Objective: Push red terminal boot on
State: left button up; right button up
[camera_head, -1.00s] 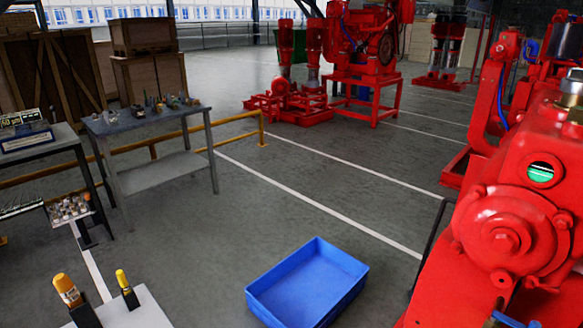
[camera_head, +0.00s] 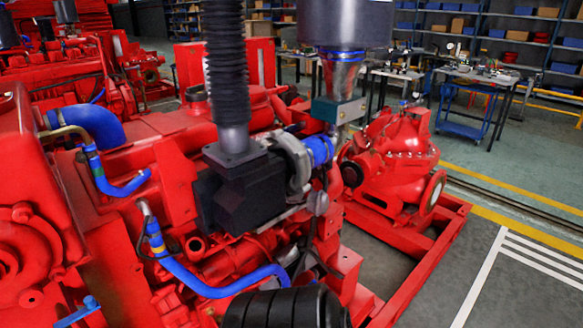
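I cannot make out the red terminal boot or a battery terminal in the head view. The red diesel engine (camera_head: 170,150) of the pumpset fills the left and middle of the picture, with blue hoses (camera_head: 215,288) along its side. Many of its parts are the same red, so a small red boot is not distinguishable here. Neither of my grippers shows in this view.
A red pump (camera_head: 395,160) stands to the right on a red base frame (camera_head: 425,265). A black ribbed cylinder (camera_head: 285,308) is at the bottom edge. Work tables (camera_head: 470,78) and shelves (camera_head: 490,38) stand behind. Floor at the lower right is clear.

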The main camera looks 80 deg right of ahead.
aim_at(265, 279)
jog(key=z, duration=2.5)
